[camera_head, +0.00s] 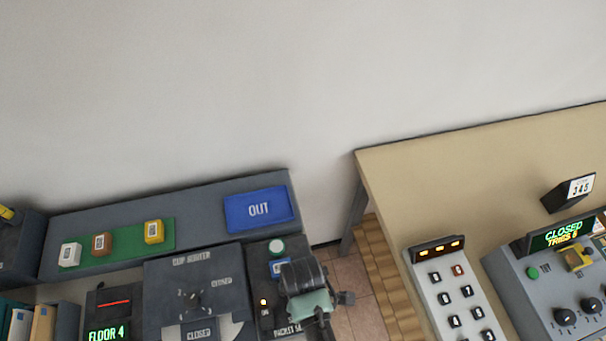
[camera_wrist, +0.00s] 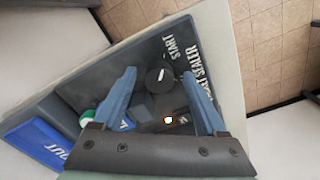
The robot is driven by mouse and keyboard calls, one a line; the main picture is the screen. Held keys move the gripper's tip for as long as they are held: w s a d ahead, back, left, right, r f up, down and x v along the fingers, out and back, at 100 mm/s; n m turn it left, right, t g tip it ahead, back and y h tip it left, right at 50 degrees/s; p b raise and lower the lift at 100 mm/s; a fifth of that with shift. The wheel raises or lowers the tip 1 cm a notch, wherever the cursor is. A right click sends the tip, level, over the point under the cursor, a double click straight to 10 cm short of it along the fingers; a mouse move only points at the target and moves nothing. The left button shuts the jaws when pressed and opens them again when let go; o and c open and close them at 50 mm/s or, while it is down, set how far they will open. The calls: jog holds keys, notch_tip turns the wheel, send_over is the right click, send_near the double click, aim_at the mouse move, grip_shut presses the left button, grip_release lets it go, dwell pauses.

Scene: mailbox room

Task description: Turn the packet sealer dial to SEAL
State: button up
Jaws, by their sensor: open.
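The packet sealer is a dark panel at the right end of the grey desk; its edge (camera_head: 262,258) shows in the head view, where my arm hides its dial. In the wrist view the panel (camera_wrist: 85,88) fills the middle. Its dial (camera_wrist: 153,84) is a round black knob with a white mark. The word START stands near it; I cannot read a SEAL label or tell the setting. My gripper (camera_wrist: 160,75) is open, with its two blue fingers on either side of the dial in the picture. I cannot tell whether they touch it.
The panel also bears a green-and-white round button (camera_head: 277,246), a blue label (camera_wrist: 123,122) and a small lit lamp (camera_wrist: 168,120). The cup router (camera_head: 195,297) adjoins it on the left. A blue OUT tray (camera_head: 235,222) lies behind. A beige table (camera_head: 420,190) stands right, across a gap.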

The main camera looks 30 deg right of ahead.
grip_shut()
jog(key=shift+r+m+p, duration=0.1)
jog(key=shift+m+p, duration=0.2)
jog(key=m+p, duration=0.2)
jog(key=shift+r+m, duration=0.1)
jog(key=shift+m, duration=0.3)
jog(key=m+p, duration=0.2)
jog(key=m, duration=0.3)
jog(key=shift+p, duration=0.3)
jog(key=m+p, duration=0.2)
jog(key=m, duration=0.3)
jog(key=shift+w+m, duration=0.1)
jog(key=shift+m, duration=0.3)
jog(key=shift+m+p, duration=0.45)
jog(key=shift+m, duration=1.65)
